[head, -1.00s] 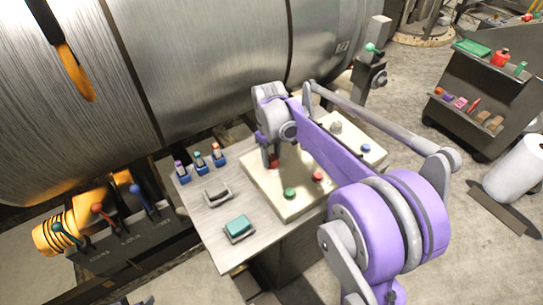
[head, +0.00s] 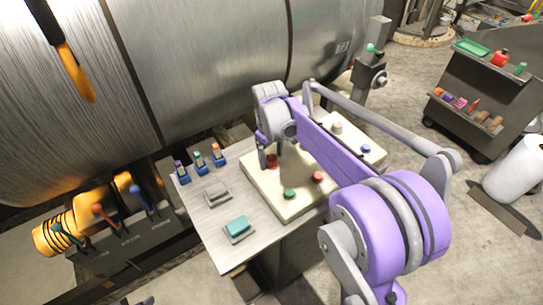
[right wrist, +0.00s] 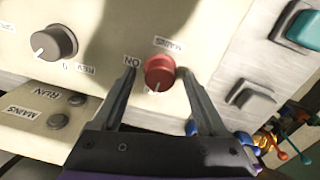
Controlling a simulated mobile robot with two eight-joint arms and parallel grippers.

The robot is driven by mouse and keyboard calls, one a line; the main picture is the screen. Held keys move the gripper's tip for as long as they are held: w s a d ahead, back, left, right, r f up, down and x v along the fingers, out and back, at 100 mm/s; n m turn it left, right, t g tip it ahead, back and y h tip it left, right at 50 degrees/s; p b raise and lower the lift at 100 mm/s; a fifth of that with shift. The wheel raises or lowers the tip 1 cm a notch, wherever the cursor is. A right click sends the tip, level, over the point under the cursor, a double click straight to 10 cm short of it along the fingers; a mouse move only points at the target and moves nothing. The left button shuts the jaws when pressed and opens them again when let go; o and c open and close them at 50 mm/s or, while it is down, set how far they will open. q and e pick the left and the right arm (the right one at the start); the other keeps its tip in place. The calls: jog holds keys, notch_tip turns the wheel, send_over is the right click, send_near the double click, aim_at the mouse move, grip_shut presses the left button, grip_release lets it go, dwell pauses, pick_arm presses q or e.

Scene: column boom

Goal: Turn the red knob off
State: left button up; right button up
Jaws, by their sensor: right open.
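The red knob (right wrist: 160,72) stands on the cream panel, with a "MAINS" label above it and an "ON" label to its left in the right wrist view. Its white pointer mark faces the bottom of that picture. My right gripper (right wrist: 156,74) is open, with one finger on each side of the knob. The fingertips are close to its sides; I cannot tell whether they touch. In the head view the red knob (head: 272,161) shows below my right gripper (head: 267,152), partly hidden by it. My left gripper is not in view.

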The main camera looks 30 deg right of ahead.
aim_at(271, 159)
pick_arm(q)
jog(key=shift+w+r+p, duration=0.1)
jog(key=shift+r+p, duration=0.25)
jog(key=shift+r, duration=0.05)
pick_arm(e)
notch_tip(271, 159, up, 11)
jog(key=shift+a+f, duration=0.2)
jog(key=shift+s+f, duration=0.1)
jog(key=shift+s, duration=0.1)
